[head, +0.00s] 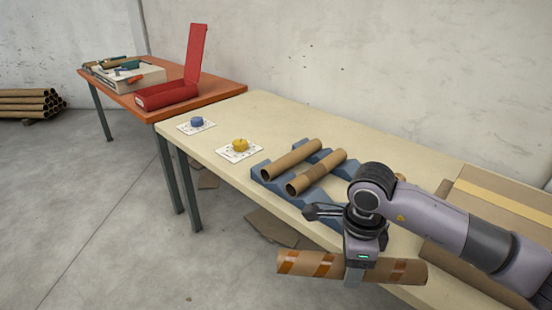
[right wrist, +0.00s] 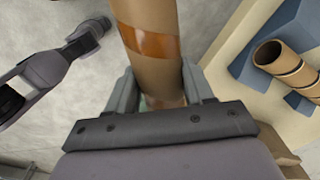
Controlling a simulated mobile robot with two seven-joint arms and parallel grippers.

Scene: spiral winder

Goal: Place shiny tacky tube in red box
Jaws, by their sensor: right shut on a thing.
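A brown cardboard tube with shiny amber bands (head: 308,263) is held level by my right gripper (head: 355,275), over the front edge of the pale table. In the right wrist view the tube (right wrist: 150,45) runs between both fingers (right wrist: 158,88), which are shut on it. The open red box (head: 168,95), its lid standing up, is on the orange table at the far left. The box is well away from the right gripper. The left gripper cannot be made out in the head view.
Two plain brown tubes (head: 291,160) (head: 318,172) rest on a blue notched rack (head: 262,172) on the pale table (head: 262,108). Blue (head: 197,121) and yellow (head: 240,145) round items sit on white cards. Cardboard (head: 505,205) lies at right. A tray of tools (head: 135,80) stands behind the box.

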